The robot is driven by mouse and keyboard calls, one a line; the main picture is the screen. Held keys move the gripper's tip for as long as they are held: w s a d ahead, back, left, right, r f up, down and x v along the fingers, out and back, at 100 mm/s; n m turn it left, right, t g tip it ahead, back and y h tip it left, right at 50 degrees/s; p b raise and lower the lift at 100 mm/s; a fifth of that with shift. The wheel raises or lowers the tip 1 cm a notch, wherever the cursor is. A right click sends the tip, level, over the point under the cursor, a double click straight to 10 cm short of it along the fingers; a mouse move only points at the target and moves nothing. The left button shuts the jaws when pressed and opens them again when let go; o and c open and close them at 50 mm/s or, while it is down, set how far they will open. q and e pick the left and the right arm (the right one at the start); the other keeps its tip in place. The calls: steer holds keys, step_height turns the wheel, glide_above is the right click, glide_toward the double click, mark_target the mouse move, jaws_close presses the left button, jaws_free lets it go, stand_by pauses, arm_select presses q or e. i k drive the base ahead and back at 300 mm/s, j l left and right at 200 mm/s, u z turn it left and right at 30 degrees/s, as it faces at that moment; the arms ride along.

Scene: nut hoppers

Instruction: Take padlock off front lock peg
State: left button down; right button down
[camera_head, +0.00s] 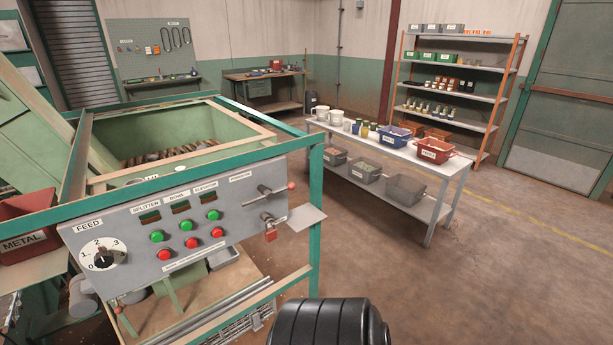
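A small red padlock (270,235) hangs at the right end of the grey control panel (130,240). Its shackle appears to be around the short lock peg (267,217) that sticks out of the panel. A lever with a red knob (291,186) is just above it. The shackle is too small to show whether it is open or closed. Neither my left nor my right gripper shows in the head view.
The panel has a feed dial (104,257) and green and red buttons. A green frame post (315,220) and a small grey plate (299,218) stand right of the padlock. A bench (455,170) with bins stands behind; the right floor is clear.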

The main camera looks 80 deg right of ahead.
mark_target(271, 235)
steer(key=z, duration=2.2)
steer(key=u, duration=0.3)
steer(key=i+l+u, duration=0.15)
steer(key=u, duration=0.25)
steer(key=l+u, duration=0.45)
steer(key=i+l+u, duration=0.15)
steer(key=u, duration=0.25)
steer(key=l+u, duration=0.4)
